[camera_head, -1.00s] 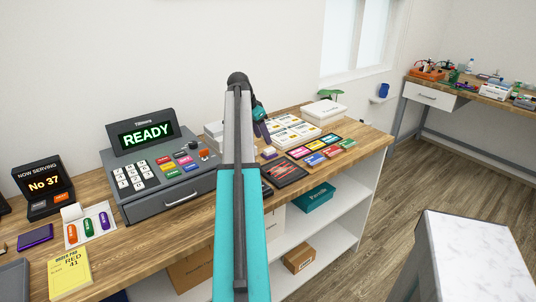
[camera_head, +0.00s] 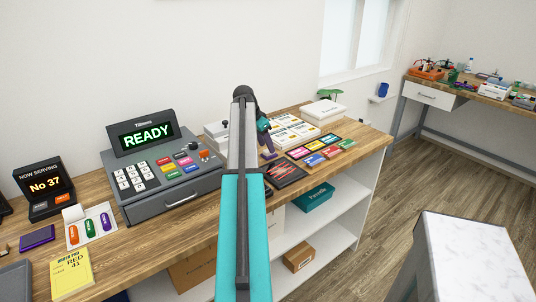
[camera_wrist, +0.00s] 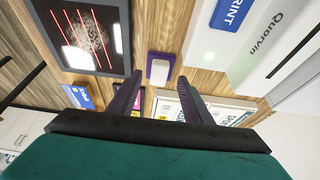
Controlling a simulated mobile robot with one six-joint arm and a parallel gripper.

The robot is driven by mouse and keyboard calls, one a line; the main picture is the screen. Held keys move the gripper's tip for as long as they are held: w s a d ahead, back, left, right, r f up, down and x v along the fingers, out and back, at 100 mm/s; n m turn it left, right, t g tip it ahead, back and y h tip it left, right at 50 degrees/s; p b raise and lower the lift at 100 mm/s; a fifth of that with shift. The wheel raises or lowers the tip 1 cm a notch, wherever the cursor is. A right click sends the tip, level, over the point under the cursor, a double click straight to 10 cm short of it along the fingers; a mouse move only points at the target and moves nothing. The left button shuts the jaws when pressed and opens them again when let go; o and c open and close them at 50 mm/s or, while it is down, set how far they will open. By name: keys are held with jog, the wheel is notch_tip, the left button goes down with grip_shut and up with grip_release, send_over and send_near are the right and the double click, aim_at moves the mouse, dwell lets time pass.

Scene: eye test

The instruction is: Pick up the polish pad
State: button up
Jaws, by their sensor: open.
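A small purple block with a pale top, which looks like the polish pad (camera_wrist: 160,68), lies on the wooden counter in the wrist view. My gripper (camera_wrist: 159,84) is open and empty, its two purple fingers apart. The pad shows just beyond the fingertips, lined up with the gap between them. In the head view my gripper (camera_head: 268,147) points down over the counter beside the red-lined dark panel. The fingers and arm largely hide the pad there.
The red-lined dark panel (camera_head: 285,175) lies close to the pad, with colored cards (camera_head: 322,150) and white-and-yellow packets (camera_head: 295,130) to the right. A white device with a blue PRINT label (camera_wrist: 232,12) stands near. The register (camera_head: 160,170) is to the left.

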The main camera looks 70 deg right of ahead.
jog(key=shift+x, duration=1.25)
jog(key=c, duration=1.1)
jog(key=shift+c, duration=0.2)
jog(key=shift+r, duration=0.15)
jog(key=shift+r+b, duration=0.45)
jog(key=shift+r, duration=1.2)
jog(key=s+a, duration=0.2)
jog(key=a, duration=0.2)
jog(key=s+a+b, duration=0.1)
jog(key=s+a, duration=0.1)
jog(key=a, duration=0.2)
jog(key=s+a+r+b, duration=0.1)
jog(key=s+a, duration=0.1)
jog(key=a, duration=0.2)
jog(key=shift+s+a, duration=0.1)
jog(key=shift+s, duration=0.05)
jog(key=shift+s+a+r+b, duration=0.15)
jog(key=shift+s+a, duration=0.1)
jog(key=shift+a, duration=0.25)
jog(key=shift+s+a+r+b, duration=0.15)
jog(key=shift+s+a, duration=0.15)
jog(key=shift+a, duration=0.2)
jog(key=shift+f, duration=0.1)
